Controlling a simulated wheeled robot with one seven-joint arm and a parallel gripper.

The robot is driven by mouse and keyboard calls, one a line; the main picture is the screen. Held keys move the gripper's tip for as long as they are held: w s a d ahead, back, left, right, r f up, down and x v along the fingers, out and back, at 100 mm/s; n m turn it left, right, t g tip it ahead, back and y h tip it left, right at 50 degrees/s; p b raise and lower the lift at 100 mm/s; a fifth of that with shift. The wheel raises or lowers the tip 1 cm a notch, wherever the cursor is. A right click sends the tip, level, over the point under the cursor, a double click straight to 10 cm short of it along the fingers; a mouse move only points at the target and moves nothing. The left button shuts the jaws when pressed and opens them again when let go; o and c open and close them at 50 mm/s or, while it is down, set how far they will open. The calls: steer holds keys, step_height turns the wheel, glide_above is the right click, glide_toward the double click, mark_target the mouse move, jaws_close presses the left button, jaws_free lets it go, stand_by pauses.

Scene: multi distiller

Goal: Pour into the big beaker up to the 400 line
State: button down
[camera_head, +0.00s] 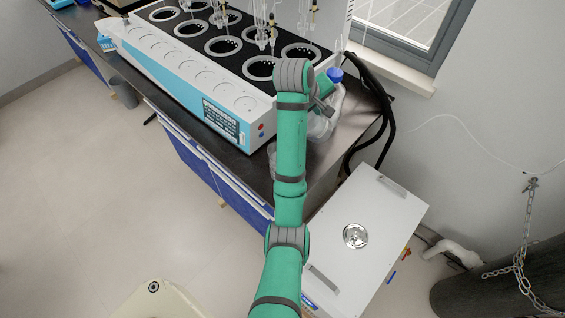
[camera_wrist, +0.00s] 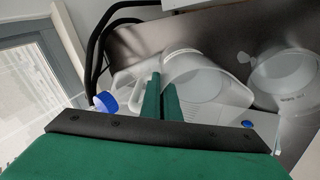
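A translucent jug (camera_wrist: 205,88) with a wide round mouth is in the middle of the wrist view. In the head view the jug (camera_head: 320,126) is partly hidden behind my arm. My gripper (camera_wrist: 161,90) has its two green fingers close together at the jug's handle side, with a thin pale strip between them; it looks shut on the handle. A clear round beaker (camera_wrist: 287,78) stands to the right of the jug in the wrist view. The beaker (camera_head: 271,155) shows in the head view just left of my arm. Liquid levels and graduation lines cannot be read.
A blue-capped bottle (camera_wrist: 105,103) is left of my fingers. The large multi-place distiller (camera_head: 180,75) with glassware fills the dark bench's (camera_head: 345,145) left side. Black hoses (camera_head: 375,100) hang at the bench's right end. A white lidded box (camera_head: 370,235) stands beside the bench.

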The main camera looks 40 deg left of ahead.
steer(key=shift+w+d+r+g+b, duration=0.15)
steer(key=shift+w+r+b, duration=0.2)
steer(key=shift+r, duration=0.3)
steer(key=shift+w+a+r+g+b, duration=0.15)
steer(key=shift+w+r+b, duration=0.1)
steer(key=shift+w+r, duration=0.3)
steer(key=shift+s+a+r+b, duration=0.25)
steer(key=shift+a+r+b, duration=0.05)
steer(key=shift+r+b, duration=0.15)
steer(key=shift+w+d+r+g+b, duration=0.25)
steer(key=shift+w+d+g+b, duration=0.1)
steer(key=shift+w+d+g, duration=0.15)
steer(key=shift+w+a+r+g+b, duration=0.2)
steer(key=shift+w+r+g+b, duration=0.15)
steer(key=shift+g+b, duration=0.3)
steer(key=shift+w+d+r+g+y+b, duration=0.15)
steer(key=shift+w+r+g+b, duration=0.2)
steer(key=shift+w+g+b, duration=0.2)
steer(key=shift+w+r+g+y+b, duration=0.1)
steer(key=shift+w+r+g+b, duration=0.3)
steer(key=shift+g, duration=0.3)
steer(key=shift+w+d+r+g+y+b, duration=0.15)
steer(key=shift+w+r+g+b, duration=0.1)
steer(key=shift+w+g+b, duration=0.35)
steer(key=shift+a, duration=0.1)
steer(key=shift+r, duration=0.1)
